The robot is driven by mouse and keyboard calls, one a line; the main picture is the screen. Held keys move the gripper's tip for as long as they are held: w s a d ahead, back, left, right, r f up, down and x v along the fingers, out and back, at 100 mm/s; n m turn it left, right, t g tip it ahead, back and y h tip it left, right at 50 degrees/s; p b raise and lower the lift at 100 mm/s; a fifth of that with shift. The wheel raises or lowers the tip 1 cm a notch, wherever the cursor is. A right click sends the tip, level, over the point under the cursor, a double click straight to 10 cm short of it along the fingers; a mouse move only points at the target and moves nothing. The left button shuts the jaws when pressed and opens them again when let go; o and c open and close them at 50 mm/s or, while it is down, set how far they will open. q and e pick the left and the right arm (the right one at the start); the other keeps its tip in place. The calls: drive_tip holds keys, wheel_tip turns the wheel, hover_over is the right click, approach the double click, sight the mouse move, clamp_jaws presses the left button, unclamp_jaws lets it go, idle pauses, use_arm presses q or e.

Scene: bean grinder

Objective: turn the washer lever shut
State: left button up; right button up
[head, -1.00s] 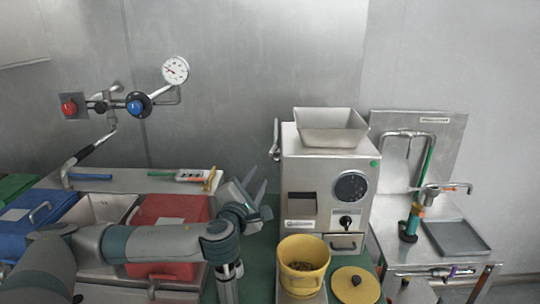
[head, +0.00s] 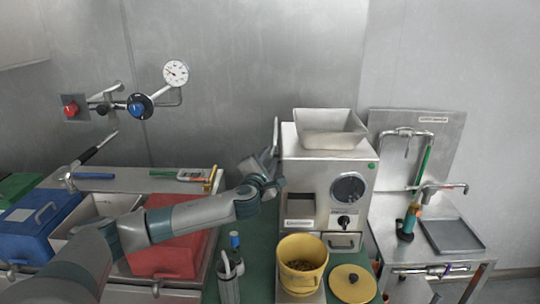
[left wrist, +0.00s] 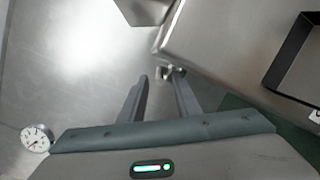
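A slim upright metal lever (head: 276,132) stands at the left side of the steel grinder (head: 325,185). My left gripper (head: 270,160) is beside it at the grinder's upper left edge. In the left wrist view the two fingers (left wrist: 158,78) are apart with nothing clearly between them. A small metal fitting (left wrist: 168,73) shows just beyond the right fingertip; I cannot tell whether they touch. The washing stand with a bent pipe and tap (head: 440,187) is at the right, away from the gripper. I cannot tell from the pictures which lever is the washer's. My right gripper is not in view.
A steel hopper (head: 330,127) tops the grinder. A yellow pot (head: 302,250) of beans and a yellow lid (head: 353,283) are in front. A red bin (head: 170,245) and blue bin (head: 42,228) stand left. A pressure gauge (head: 175,73) is on the wall pipe.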

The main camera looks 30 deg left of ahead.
use_arm(q)
drive_tip(key=shift+w+a, duration=0.15)
drive_tip(key=shift+w, duration=0.3)
drive_tip(key=shift+c, duration=0.6)
clamp_jaws()
